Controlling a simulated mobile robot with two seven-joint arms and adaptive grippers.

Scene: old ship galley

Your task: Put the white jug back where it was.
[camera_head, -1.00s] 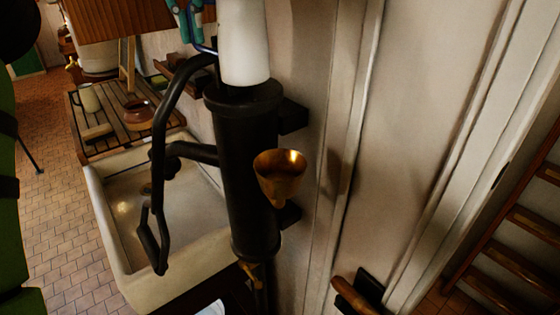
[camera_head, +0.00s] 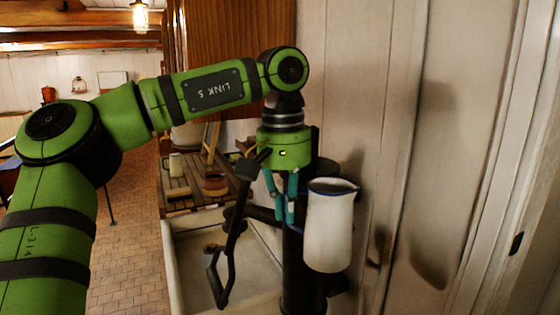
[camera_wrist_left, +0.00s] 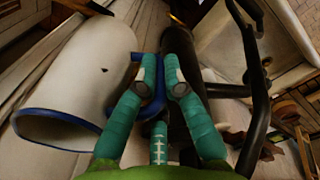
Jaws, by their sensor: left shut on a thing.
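The white jug (camera_head: 329,232) with a blue rim hangs roughly upright in my left gripper (camera_head: 282,212), right of the fingers in the head view. In the left wrist view, the jug (camera_wrist_left: 78,68) lies left of my left gripper (camera_wrist_left: 162,75), its blue-rimmed mouth towards the camera. The teal fingers are shut on its blue handle (camera_wrist_left: 150,108). The black hand pump (camera_head: 300,280) stands behind the jug and is partly hidden by it. I cannot tell whether the jug touches the pump. My right gripper is not in view.
The pump's bent black lever (camera_head: 228,262) is left of the jug, above a pale sink (camera_head: 185,270). A slatted board (camera_head: 176,204) behind carries a cream mug (camera_head: 177,164) and a brown pot (camera_head: 215,184). The pale panelled wall (camera_head: 400,130) is close on the right.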

